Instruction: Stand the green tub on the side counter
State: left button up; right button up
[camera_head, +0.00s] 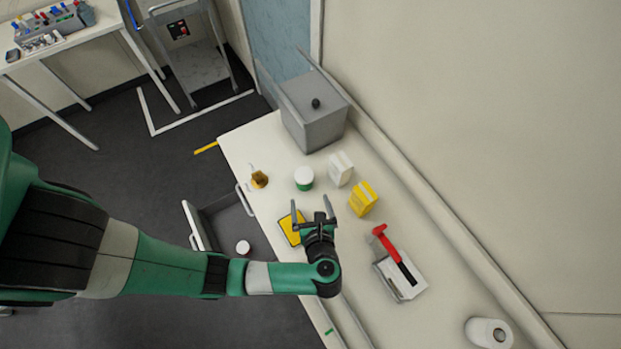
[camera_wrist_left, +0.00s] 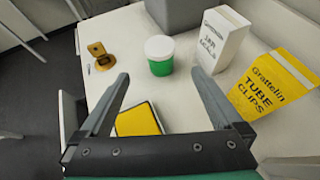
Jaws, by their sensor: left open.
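The green tub (camera_head: 304,180) has a white lid and stands upright on the white counter (camera_head: 262,136). In the left wrist view the tub (camera_wrist_left: 160,66) is beyond my fingertips, near the middle between them. My left gripper (camera_head: 313,206) is open and empty, above the counter and short of the tub. It also shows in the left wrist view (camera_wrist_left: 158,84). My right gripper is not in view. I cannot tell which surface is the side counter.
A white box (camera_head: 341,169) and a yellow box (camera_head: 363,198) stand right of the tub. A brass-coloured object (camera_head: 259,179) is left of it. A yellow pad (camera_head: 289,229) lies by my gripper. A grey box (camera_head: 314,113) stands behind. An open drawer (camera_head: 222,222) juts out in front.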

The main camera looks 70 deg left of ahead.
pick_arm(q)
jog(key=shift+s+d+r, duration=0.1)
jog(key=shift+d+r, duration=0.1)
jog(key=shift+d, duration=0.15)
